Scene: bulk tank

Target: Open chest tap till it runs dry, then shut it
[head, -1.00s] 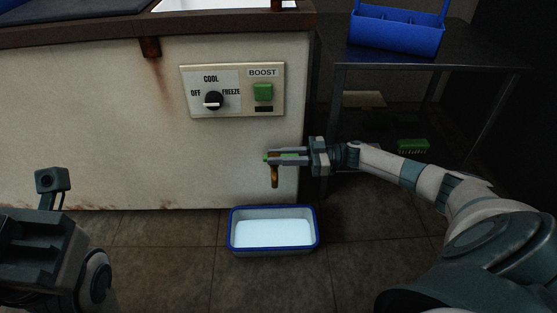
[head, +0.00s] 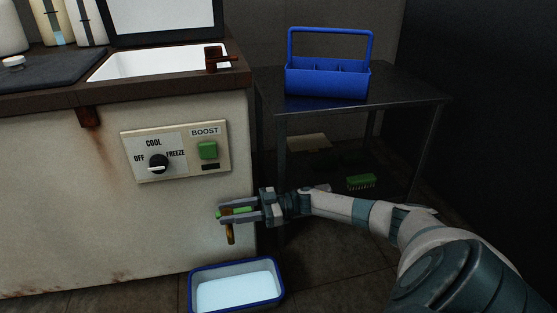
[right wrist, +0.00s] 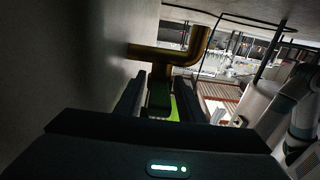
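The chest tap has a brass-brown spout (head: 230,234) low on the chest's pale front (head: 75,215), pointing down. Its green handle (head: 236,211) lies between the fingers of my right gripper (head: 237,211). In the right wrist view, the fingers (right wrist: 160,100) stand apart on both sides of the green handle (right wrist: 160,97), with gaps showing. The brass pipe (right wrist: 175,54) bends beyond it. A blue-rimmed tray (head: 278,294) with pale liquid sits on the floor below the spout. I see no clear stream from the spout. My left gripper is out of view.
A control panel (head: 180,176) with a COOL dial (head: 158,164) and green BOOST button (head: 208,150) is above the tap. A metal table (head: 410,92) at right bears a blue caddy (head: 326,83). A green brush (head: 361,181) lies beneath it.

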